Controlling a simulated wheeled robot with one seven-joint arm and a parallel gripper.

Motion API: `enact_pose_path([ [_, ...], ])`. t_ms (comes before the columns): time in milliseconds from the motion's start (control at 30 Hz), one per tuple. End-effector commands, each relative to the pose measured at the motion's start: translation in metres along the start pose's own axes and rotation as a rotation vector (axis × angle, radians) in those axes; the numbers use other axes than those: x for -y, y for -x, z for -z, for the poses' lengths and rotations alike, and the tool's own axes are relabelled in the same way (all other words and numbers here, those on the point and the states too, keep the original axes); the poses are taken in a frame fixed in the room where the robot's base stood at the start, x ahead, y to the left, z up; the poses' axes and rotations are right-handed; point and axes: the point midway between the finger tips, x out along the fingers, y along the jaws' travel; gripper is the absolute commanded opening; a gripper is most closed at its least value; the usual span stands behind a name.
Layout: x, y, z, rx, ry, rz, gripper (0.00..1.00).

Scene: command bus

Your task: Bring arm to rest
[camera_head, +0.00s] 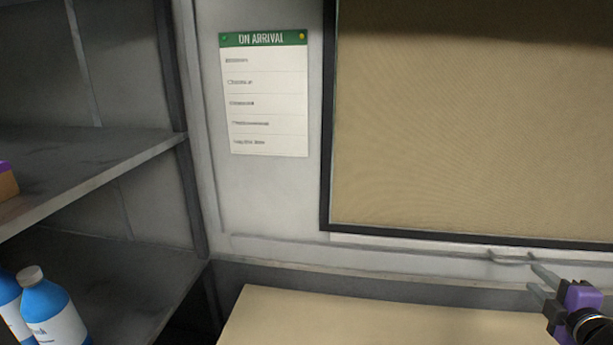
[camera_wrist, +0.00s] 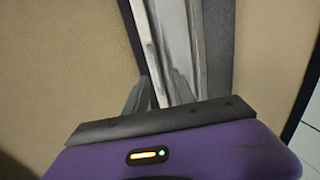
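My gripper (camera_head: 531,277) is at the lower right of the head view, with a purple and black body and two grey fingers. The fingers are apart, and I see nothing between them. It is in front of the wall ledge, above the right part of the tan tabletop (camera_head: 330,322). In the wrist view my gripper (camera_wrist: 158,90) shows its purple body with a small lit orange bar at the bottom. A tan surface and a pale grey strip lie beyond the fingers there. Most of my arm is out of view.
Grey shelves (camera_head: 90,155) stand on the left, with blue bottles (camera_head: 52,312) on the lower one. An "ON ARRIVAL" sheet (camera_head: 265,95) hangs on the wall, left of a large black-framed tan board (camera_head: 470,130). The visible tabletop is bare.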

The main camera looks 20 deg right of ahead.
Motion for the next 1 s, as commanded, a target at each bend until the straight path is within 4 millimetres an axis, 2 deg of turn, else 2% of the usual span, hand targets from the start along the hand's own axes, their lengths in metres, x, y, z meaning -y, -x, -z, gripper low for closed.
enact_pose_path([
  [167, -0.006, 0.000, -0.005, 0.018, -0.124, -0.027, 0.31],
  [267, -0.026, 0.004, -0.017, 0.063, -0.285, -0.104, 0.31],
  [333, -0.039, 0.011, -0.023, 0.091, -0.411, -0.173, 0.31],
  [433, -0.036, 0.026, -0.015, 0.100, -0.585, -0.244, 0.31],
  [567, -0.016, 0.052, 0.019, 0.057, -0.794, -0.301, 0.31],
  [767, 0.019, 0.102, 0.086, -0.071, -1.053, -0.306, 0.31],
  [1000, 0.058, 0.175, 0.161, -0.239, -1.285, -0.203, 0.31],
])
